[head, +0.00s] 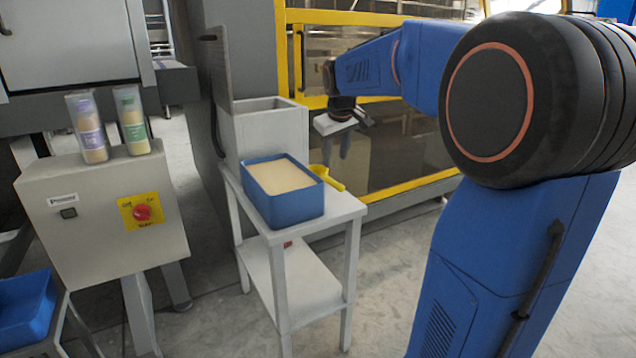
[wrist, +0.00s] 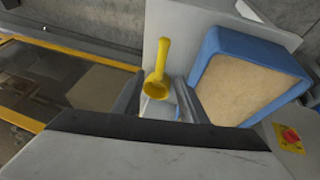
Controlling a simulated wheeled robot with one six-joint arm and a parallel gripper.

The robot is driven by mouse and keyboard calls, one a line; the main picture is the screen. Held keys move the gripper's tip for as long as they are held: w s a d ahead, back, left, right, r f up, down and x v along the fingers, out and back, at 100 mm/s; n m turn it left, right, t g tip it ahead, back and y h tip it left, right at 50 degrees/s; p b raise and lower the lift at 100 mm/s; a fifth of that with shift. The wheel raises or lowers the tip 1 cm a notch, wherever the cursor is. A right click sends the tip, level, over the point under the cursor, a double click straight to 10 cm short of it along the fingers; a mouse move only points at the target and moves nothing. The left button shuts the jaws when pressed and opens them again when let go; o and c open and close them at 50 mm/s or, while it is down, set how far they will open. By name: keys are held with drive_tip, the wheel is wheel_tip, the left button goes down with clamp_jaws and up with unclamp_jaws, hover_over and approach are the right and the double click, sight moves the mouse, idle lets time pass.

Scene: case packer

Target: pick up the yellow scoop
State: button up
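The yellow scoop (head: 327,177) lies on the white table (head: 344,205), beside the right side of a blue bin (head: 290,207). In the wrist view the scoop (wrist: 161,58) shows its handle pointing up and its round cup nearest me. My gripper (head: 345,148) hangs above and to the right of the scoop in the head view. In the wrist view my gripper (wrist: 158,100) is open, its two fingers apart with nothing held. The scoop's cup appears between the fingertips in that view, below them and apart from them as the head view shows.
The blue bin, full of pale powder, stands close beside the scoop. A grey box (head: 266,132) stands behind the bin. A yellow-framed machine (head: 408,187) is behind the table. A control box (head: 100,200) with a red button and two pouches stands at left.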

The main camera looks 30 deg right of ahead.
sight(330, 179)
drive_tip(key=x, duration=0.8)
drive_tip(key=shift+f, duration=0.15)
drive_tip(key=shift+w+x, duration=0.2)
drive_tip(key=shift+x, duration=1.1)
drive_tip(key=shift+w+x, duration=0.2)
drive_tip(key=shift+x, duration=1.1)
drive_tip(key=shift+a, duration=0.15)
clamp_jaws()
